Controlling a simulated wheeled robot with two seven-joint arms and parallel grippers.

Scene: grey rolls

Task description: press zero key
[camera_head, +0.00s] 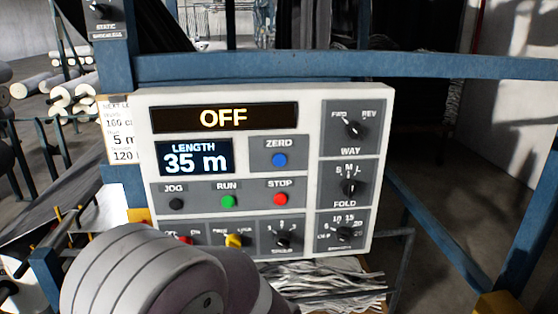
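The zero key is a round blue button (280,160) under the label ZERO, on a white control panel (311,170) with grey fields. It sits right of the small display (194,158), which reads LENGTH 35 m. The wide display above (224,118) reads OFF. The key is fully visible and nothing touches it. Neither of my grippers shows in the head view.
Below the key are a red STOP button (280,199), a green RUN button (228,202) and a black JOG button (176,204). Rotary knobs line the right side, including WAY (352,128). A blue beam (340,66) crosses above. The panel's lower left is partly covered.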

